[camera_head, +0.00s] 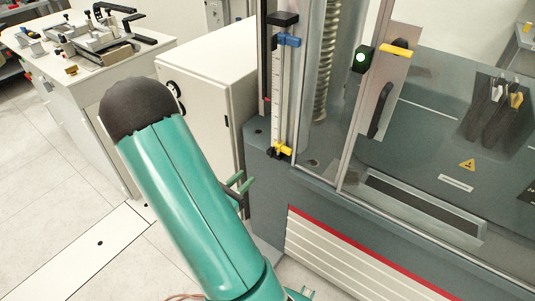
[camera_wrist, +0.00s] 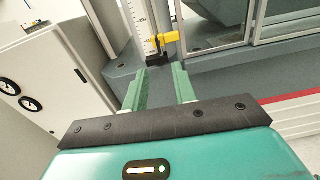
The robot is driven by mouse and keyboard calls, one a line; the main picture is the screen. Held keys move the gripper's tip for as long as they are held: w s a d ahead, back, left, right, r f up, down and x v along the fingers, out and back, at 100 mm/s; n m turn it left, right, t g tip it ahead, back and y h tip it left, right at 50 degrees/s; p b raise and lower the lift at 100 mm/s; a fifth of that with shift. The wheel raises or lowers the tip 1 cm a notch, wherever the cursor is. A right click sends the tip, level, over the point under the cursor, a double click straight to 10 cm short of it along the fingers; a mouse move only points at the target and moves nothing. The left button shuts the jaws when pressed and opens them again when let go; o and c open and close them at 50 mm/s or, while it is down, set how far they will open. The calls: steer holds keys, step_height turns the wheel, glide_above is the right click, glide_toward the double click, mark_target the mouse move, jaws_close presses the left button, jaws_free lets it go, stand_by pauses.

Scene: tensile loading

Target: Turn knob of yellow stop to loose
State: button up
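The yellow stop (camera_head: 283,150) sits low on the upright scale at the left front edge of the testing machine. It also shows in the wrist view (camera_wrist: 169,38), above and just right of the gap between my fingers. Which part of it is the knob, and whether it is tight or loose, I cannot tell. My gripper (camera_wrist: 162,69) is open and empty, its two green fingers apart and pointing toward the foot of the scale. In the head view its fingers (camera_head: 239,184) show partly behind my arm, lower left of the yellow stop and apart from it.
A blue stop (camera_head: 289,40) sits higher on the same scale (camera_head: 278,95). The machine's glass door (camera_head: 350,100) stands right of it. A white cabinet (camera_head: 210,95) stands left of the machine. A white bench with fixtures (camera_head: 95,75) is further back, with open floor before it.

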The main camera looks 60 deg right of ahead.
glide_toward(273, 151)
steer(key=s+d, duration=0.1)
steer(key=d, duration=0.7)
steer(key=shift+s+f, duration=0.1)
jaws_close()
